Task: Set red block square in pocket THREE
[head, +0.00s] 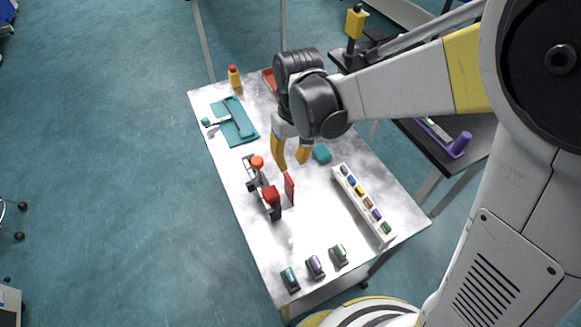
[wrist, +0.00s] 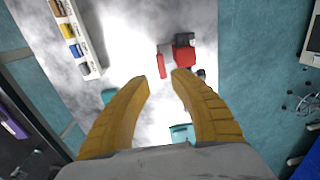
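A thin upright red piece (head: 289,188) stands near the middle of the table, beside a dark device with a red block-like part (head: 271,196). In the wrist view the thin red piece (wrist: 161,62) and the red part (wrist: 184,52) lie beyond the fingertips. I cannot tell which one is the red block. A long white rack (head: 355,209) at the right holds several coloured pieces in a row; its pocket labels cannot be read. My gripper (head: 291,165), with yellow fingers, is above the table behind the thin red piece. Its fingertips (wrist: 160,80) are apart, with nothing between them.
A teal block (head: 321,153) lies right of my gripper. A teal mat (head: 225,131) with a tool is at the back left, a yellow bottle (head: 234,78) behind it. An orange knob (head: 257,162) tops the dark device. Several rounded pieces (head: 315,266) line the front edge.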

